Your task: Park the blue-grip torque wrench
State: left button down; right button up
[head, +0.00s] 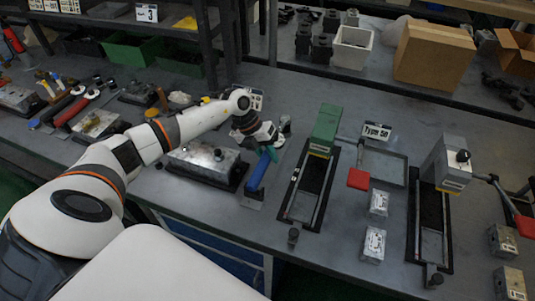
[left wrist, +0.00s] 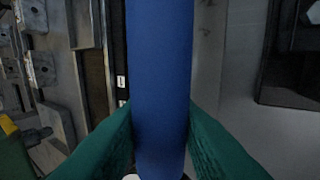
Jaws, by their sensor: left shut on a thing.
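The blue-grip torque wrench shows its blue grip (head: 258,171) in the head view, right of a grey metal valve block (head: 205,162). My left gripper (head: 268,153) is shut on the grip near its upper end. The grip slants down to the left, towards a small plate at the bench's front edge. In the left wrist view the blue grip (left wrist: 160,70) runs upright through the picture, between the two teal fingers of my left gripper (left wrist: 160,128). I cannot tell whether the wrench touches the bench; its head is hidden. My right gripper is not in view.
A green block labelled fixture (head: 324,125) and a grey one (head: 447,165) stand on black rails right of the wrench. Small metal blocks (head: 379,202) lie between them. A red-handled tool (head: 70,112) lies at left. A cardboard box (head: 434,55) stands on the back shelf.

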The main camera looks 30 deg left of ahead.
pick_arm(q)
jog(key=shift+w+f+b, duration=0.1)
jog(key=shift+f+b, duration=0.5)
jog(key=shift+f, duration=0.25)
jog(key=c, duration=1)
grip_release()
jog(key=shift+c, duration=0.2)
jog(key=shift+f, duration=0.15)
jog(key=b+v, duration=0.2)
jog(key=v, duration=1)
